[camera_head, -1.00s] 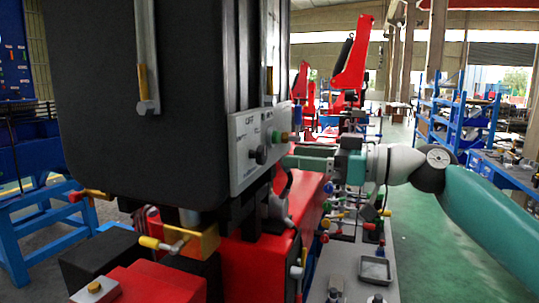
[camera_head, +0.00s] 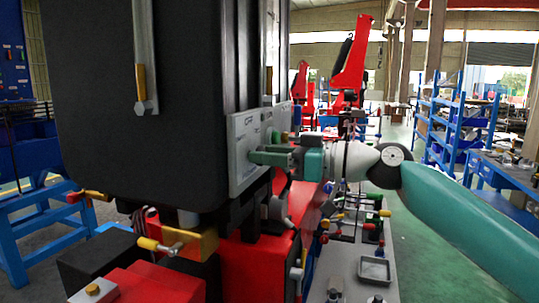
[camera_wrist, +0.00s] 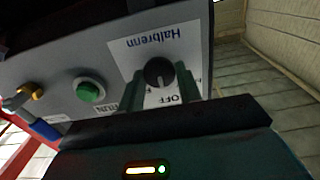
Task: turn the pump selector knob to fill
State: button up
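The black selector knob (camera_wrist: 159,72) sits on a white label of the grey control panel (camera_wrist: 60,75) in the wrist view. A pale mark on the knob points roughly toward the gripper side. My gripper (camera_wrist: 161,86) has one green finger on each side of the knob, apart from each other; I cannot tell whether they touch it. In the head view my gripper (camera_head: 254,156) is at the panel (camera_head: 240,128) and hides the knob.
A large black housing (camera_head: 150,100) rises left of the panel. Below are a yellow-handled valve (camera_head: 165,245) and a red base (camera_head: 245,265). Open green floor lies right.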

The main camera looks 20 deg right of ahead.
jog(key=shift+m, duration=0.3)
jog(key=shift+w+d+m, duration=0.1)
jog(key=shift+m, duration=4)
jog(key=o, duration=0.9)
jog(key=shift+o, duration=0.2)
jog(key=v, duration=1.3)
jog(key=shift+s+d, duration=0.25)
jog(key=shift+d, duration=0.1)
